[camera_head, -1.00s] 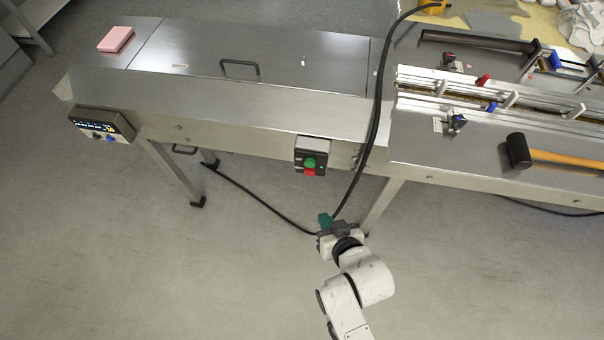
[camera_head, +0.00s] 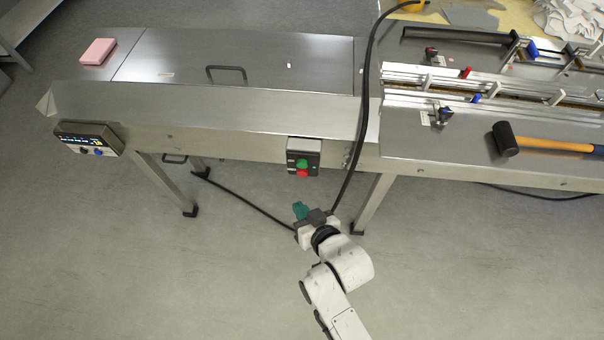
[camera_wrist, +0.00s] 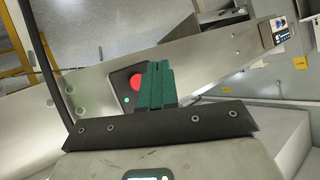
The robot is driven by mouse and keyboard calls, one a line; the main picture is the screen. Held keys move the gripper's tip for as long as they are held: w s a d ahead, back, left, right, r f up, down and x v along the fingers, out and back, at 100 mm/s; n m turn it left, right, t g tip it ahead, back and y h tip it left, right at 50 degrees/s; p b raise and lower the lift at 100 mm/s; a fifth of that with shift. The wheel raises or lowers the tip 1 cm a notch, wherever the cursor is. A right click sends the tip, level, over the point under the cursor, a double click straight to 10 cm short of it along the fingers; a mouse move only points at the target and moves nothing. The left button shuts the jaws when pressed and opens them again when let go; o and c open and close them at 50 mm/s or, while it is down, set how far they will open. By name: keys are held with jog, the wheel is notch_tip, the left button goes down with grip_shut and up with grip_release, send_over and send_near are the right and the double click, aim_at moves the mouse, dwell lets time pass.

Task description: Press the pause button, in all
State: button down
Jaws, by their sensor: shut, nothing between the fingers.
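A switch box (camera_head: 304,149) with a green button (camera_head: 302,163) above a red button (camera_head: 302,173) is on the front of the steel machine. A control panel (camera_head: 74,135) with a lit display and small blue and black knobs is at the machine's left end. No label reading pause is legible. My gripper (camera_head: 300,210) has teal fingers, shut and empty, below the switch box in the picture and apart from it. In the wrist view the shut fingers (camera_wrist: 157,85) overlap the box, beside the red button (camera_wrist: 137,83); the green button is hidden. The panel (camera_wrist: 280,32) shows at upper right.
A black cable (camera_head: 360,130) hangs down close to the right of the switch box and runs near my gripper. Table legs (camera_head: 370,200) stand beneath the machine. A hammer (camera_head: 540,143) and a pink block (camera_head: 98,52) lie on top. The floor in front is clear.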

jog(key=w+b, duration=0.2)
jog(key=w, duration=0.4)
jog(key=shift+w+d, duration=0.15)
jog(key=shift+w, duration=0.15)
dwell(1.8)
jog(key=shift+w+b, duration=0.25)
jog(key=shift+b, duration=0.05)
jog(key=shift+w, duration=0.45)
dwell(0.7)
jog(key=shift+s, duration=0.1)
dwell(0.3)
jog(key=shift+s+p, duration=0.3)
jog(key=shift+s, duration=0.45)
jog(key=shift+s, duration=0.1)
jog(key=shift+s+p, duration=1.25)
jog(key=shift+s, duration=1.2)
